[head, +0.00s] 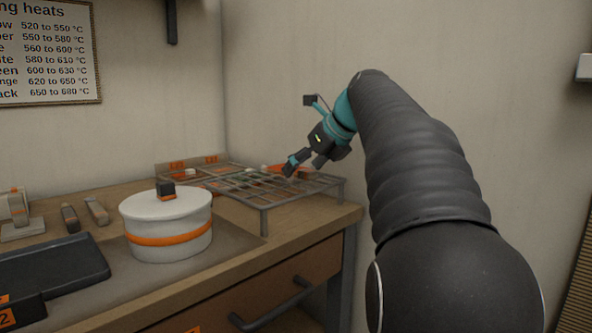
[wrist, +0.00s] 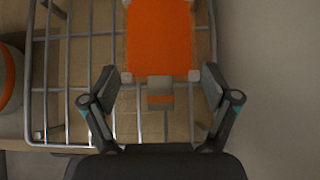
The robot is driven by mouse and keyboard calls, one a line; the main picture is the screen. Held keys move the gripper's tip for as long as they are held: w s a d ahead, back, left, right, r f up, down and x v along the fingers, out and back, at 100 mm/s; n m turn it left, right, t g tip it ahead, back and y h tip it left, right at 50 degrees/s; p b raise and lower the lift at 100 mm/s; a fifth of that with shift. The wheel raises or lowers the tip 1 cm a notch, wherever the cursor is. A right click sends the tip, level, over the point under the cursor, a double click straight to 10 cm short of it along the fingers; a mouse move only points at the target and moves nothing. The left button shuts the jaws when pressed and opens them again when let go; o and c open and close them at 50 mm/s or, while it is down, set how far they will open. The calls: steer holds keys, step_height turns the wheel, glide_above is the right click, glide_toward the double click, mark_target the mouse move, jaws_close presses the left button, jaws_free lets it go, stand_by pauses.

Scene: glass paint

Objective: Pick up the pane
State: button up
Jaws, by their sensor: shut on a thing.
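The pane is a flat orange piece with pale corners (wrist: 160,38). In the wrist view it lies at the top centre, over the bars of a wire rack (wrist: 88,62). My gripper (wrist: 161,76) has one finger on each side of the pane's near end and is shut on it. I cannot tell whether the pane touches the rack.
A white lidded pot (head: 168,218) with an orange band stands left of the rack on the wooden bench (head: 315,222). A dark tray (head: 50,268) and small tools (head: 96,210) are further left. The wall is close behind and right of the rack.

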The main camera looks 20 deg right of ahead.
step_height(320, 180, up, 13)
steer(key=p, duration=0.1)
steer(key=shift+p, duration=0.3)
stand_by(0.7)
stand_by(0.3)
